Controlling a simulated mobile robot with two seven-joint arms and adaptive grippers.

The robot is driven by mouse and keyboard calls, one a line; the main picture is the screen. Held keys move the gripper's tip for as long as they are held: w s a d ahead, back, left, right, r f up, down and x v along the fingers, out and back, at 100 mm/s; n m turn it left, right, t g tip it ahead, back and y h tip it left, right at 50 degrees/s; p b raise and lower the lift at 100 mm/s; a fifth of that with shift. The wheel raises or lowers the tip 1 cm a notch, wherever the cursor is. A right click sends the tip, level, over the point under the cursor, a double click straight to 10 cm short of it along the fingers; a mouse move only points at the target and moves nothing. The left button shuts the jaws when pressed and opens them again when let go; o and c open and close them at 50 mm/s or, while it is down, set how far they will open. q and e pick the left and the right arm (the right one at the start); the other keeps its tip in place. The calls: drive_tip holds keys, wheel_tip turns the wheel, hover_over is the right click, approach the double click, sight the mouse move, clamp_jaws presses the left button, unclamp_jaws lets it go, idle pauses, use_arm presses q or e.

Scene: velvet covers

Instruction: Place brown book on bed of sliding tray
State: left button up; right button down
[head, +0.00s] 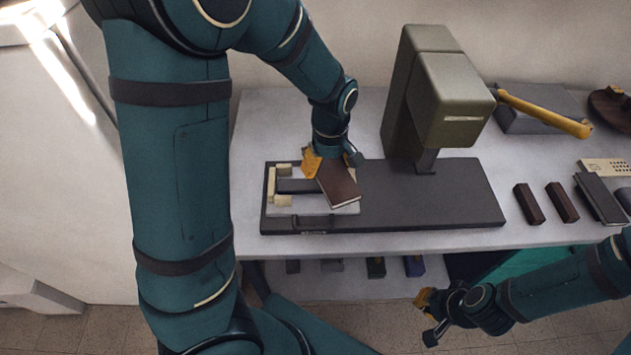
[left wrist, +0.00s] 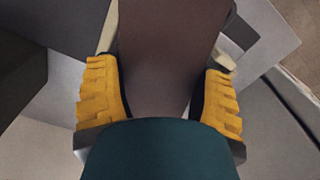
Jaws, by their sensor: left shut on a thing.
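The brown book (head: 340,187) is in my left gripper (head: 328,165), tilted over the right part of the sliding tray. In the left wrist view the brown book (left wrist: 168,55) sits between the yellow fingers of my left gripper (left wrist: 160,95), which is shut on it. The sliding tray (head: 312,207) has a light bed with cream blocks at its left side, on a dark base plate (head: 450,200). The book hides part of the bed, and I cannot tell whether they touch. My right gripper (head: 428,312) is low in front of the table, away from the book; its fingers are too small to judge.
An olive-green press-like machine (head: 440,95) stands on the base plate, right of the tray. Two dark brown bars (head: 543,203), a dark book (head: 598,198) and a grey block with a yellow handle (head: 545,112) lie further right. Several small items sit on the shelf below.

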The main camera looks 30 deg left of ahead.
sight(307, 184)
use_arm(q)
drive_tip(key=a+n, duration=0.1)
drive_tip(key=n, duration=0.2)
drive_tip(key=a+r+n, duration=0.1)
drive_tip(key=n, duration=0.2)
drive_tip(key=a+n, duration=0.2)
drive_tip(key=n, duration=0.1)
drive_tip(key=shift+s+r+n, duration=0.2)
drive_tip(key=shift+r+n, duration=0.15)
drive_tip(key=shift+n, duration=0.05)
drive_tip(key=n, duration=0.1)
drive_tip(key=a+n, duration=0.1)
drive_tip(key=n, duration=0.1)
drive_tip(key=shift+a+r, duration=0.1)
drive_tip(key=shift+r, duration=0.1)
drive_tip(key=shift+n, duration=0.5)
wheel_tip(307, 184, down, 10)
drive_tip(key=b, duration=0.4)
drive_tip(key=shift+s, duration=0.1)
drive_tip(key=o, duration=1.2)
drive_tip(key=shift+f, duration=0.1)
